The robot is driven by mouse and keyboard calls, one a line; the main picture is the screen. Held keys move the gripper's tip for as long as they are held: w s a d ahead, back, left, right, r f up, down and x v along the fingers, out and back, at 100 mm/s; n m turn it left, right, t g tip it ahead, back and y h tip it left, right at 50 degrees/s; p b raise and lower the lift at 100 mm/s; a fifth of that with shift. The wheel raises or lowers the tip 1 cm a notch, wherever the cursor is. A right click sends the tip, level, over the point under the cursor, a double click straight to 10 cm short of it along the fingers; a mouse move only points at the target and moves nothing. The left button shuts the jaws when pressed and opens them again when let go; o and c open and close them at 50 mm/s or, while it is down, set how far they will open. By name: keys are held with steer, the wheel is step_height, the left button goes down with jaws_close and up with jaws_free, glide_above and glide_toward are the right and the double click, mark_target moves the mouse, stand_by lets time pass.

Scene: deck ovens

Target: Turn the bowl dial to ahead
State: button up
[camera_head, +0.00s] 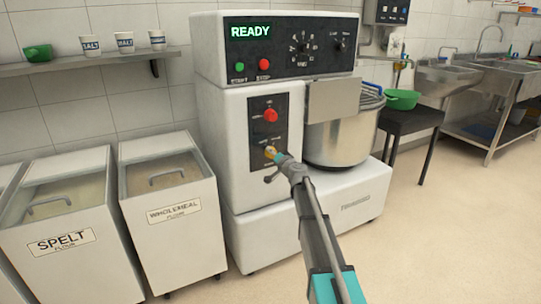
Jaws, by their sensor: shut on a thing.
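A white dough mixer (224,140) stands in the middle, its display reading READY. A black side panel (256,107) on its front carries a red knob (271,115) above and a yellowish dial (268,150) below. The lower dial appears to be the bowl dial; its labels are too small to read. My gripper (274,155) reaches up from the lower right and is shut on this dial. The gripper covers most of the dial, so its pointing direction cannot be told. The mixer's steel bowl (345,140) is to the right.
Green START (239,67) and red STOP (264,65) buttons sit on the upper panel. Flour bins (172,215) stand at the left, close to the mixer. The floor at the right front is clear.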

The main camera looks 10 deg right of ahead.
steer(key=shift+a+m, duration=0.2)
steer(key=shift+m, duration=0.9)
steer(key=o, duration=1.1)
steer(key=shift+o, duration=0.2)
steer(key=shift+d, duration=0.1)
steer(key=shift+s+d, duration=0.1)
steer(key=shift+s, duration=0.05)
steer(key=v, duration=1.1)
steer(key=shift+s, duration=0.3)
steer(key=shift+d, duration=0.1)
